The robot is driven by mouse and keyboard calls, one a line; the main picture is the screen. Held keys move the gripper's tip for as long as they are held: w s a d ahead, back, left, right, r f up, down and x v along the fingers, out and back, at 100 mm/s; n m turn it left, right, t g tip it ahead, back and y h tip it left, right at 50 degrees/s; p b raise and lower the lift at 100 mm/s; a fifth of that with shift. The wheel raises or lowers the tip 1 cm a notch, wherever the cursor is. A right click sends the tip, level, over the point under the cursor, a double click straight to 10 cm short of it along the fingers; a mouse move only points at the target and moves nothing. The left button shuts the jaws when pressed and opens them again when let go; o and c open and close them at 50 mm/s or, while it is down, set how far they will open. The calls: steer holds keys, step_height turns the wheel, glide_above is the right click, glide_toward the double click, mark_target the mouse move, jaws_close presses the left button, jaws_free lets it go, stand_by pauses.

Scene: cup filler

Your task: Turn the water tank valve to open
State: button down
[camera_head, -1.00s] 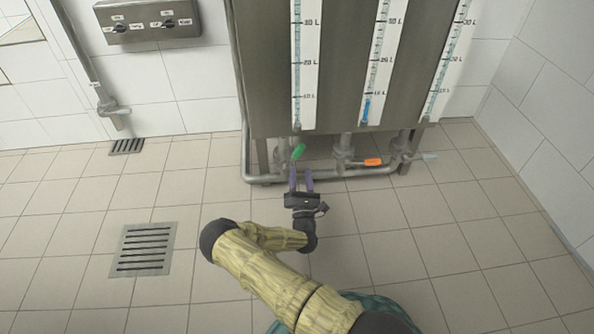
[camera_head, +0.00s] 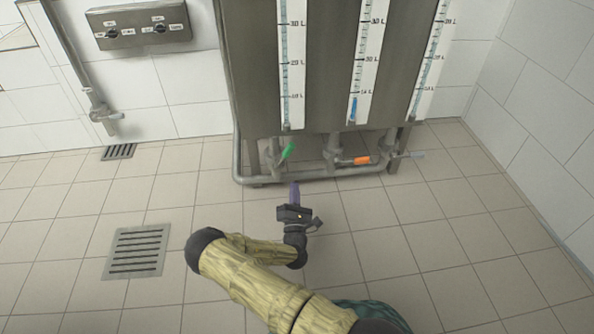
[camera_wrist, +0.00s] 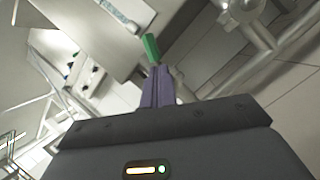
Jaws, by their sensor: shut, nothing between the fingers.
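The water tank (camera_head: 325,65) is a tall grey metal box with gauge strips on its front. Three valves sit on the pipes below it. The left valve has a green handle (camera_head: 288,152), tilted up to the right; the middle one has an orange handle (camera_head: 362,160), lying sideways; the right one has a grey handle (camera_head: 410,155). My gripper (camera_head: 295,186), with purple fingers, is shut and empty, just below and in front of the green handle. In the wrist view the green handle (camera_wrist: 150,47) shows just beyond the fingertips (camera_wrist: 158,70); I cannot tell whether they touch.
A horizontal pipe (camera_head: 320,173) runs low across the tank's front, close behind my fingers. A control box (camera_head: 138,24) with two knobs hangs on the left wall. Floor drains (camera_head: 138,252) lie at left. The tiled floor around is clear.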

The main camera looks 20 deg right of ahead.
steer(key=d+r+m+g+h+p, duration=0.3)
steer(key=d+r+m+g+p, duration=0.4)
steer(key=m, duration=0.5)
steer(key=s+a+r+m+g+y+p, duration=0.3)
steer(key=s+a+r+m+p, duration=0.1)
steer(key=r, duration=0.4)
steer(key=s+a+r+m+g+y+p, duration=0.2)
steer(key=s+a+r+m+g+p, duration=0.15)
steer(key=r, duration=0.55)
steer(key=s+a+r+m+g+y+p, duration=0.3)
steer(key=s+r+p, duration=0.1)
steer(key=r, duration=0.4)
steer(key=s+a+r+m+g+y+p, duration=0.1)
steer(key=s+r+p, duration=0.5)
steer(key=s+r, duration=0.7)
steer(key=shift+s+r+m+g, duration=0.15)
steer(key=shift+s+m+g, duration=0.2)
steer(key=shift+m+g, duration=0.25)
steer(key=shift+w+a, duration=0.1)
